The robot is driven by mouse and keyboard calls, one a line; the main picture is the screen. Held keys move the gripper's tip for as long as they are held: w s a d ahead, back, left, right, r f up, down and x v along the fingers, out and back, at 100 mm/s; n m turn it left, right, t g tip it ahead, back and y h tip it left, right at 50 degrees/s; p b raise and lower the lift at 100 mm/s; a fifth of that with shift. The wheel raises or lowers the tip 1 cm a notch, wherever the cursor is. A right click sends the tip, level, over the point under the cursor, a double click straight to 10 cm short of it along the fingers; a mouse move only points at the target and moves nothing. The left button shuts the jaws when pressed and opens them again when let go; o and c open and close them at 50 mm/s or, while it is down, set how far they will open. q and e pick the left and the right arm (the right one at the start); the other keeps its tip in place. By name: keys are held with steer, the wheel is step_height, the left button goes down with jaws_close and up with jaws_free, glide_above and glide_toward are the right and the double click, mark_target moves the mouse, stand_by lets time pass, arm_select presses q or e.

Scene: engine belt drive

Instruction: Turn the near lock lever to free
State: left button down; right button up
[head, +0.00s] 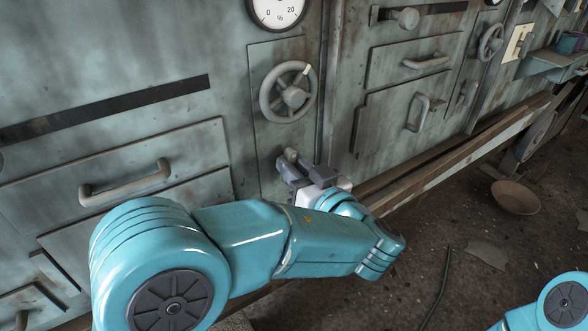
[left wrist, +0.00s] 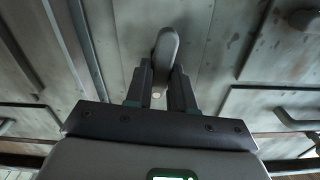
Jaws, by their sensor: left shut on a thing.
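The near lock lever (head: 291,154) is a grey rounded lever on the cabinet panel below the valve handwheel. Only its end shows in the head view, as my gripper covers the rest. In the left wrist view the lever (left wrist: 167,45) stands between the fingers, slightly tilted, with its upper end past the fingertips. My left gripper (head: 303,172) is shut on it; the dark fingers (left wrist: 160,80) lie on either side of it. My right gripper is out of view.
A grey handwheel (head: 289,92) sits just above the lever, under a round gauge (head: 276,10). A drawer handle (head: 125,184) sticks out at left; another handle (head: 418,113) is at right. A bowl (head: 515,197) lies on the floor at right.

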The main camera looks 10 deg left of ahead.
arm_select(q)
steer(key=m, duration=0.7)
steer(key=shift+w+d+b, duration=0.1)
steer(key=shift+w+b, duration=0.05)
steer(key=shift+b, duration=0.2)
steer(key=m+p, duration=0.1)
steer(key=m, duration=0.2)
steer(key=shift+f+m, duration=0.1)
steer(key=shift+m, duration=0.3)
steer(key=m+p, duration=0.1)
steer(key=m, duration=0.2)
steer(key=shift+w+p, duration=0.1)
steer(key=shift+p, duration=0.25)
steer(key=shift+f+m+p, duration=0.15)
steer(key=shift+m+p, duration=0.25)
steer(key=shift+m, duration=0.5)
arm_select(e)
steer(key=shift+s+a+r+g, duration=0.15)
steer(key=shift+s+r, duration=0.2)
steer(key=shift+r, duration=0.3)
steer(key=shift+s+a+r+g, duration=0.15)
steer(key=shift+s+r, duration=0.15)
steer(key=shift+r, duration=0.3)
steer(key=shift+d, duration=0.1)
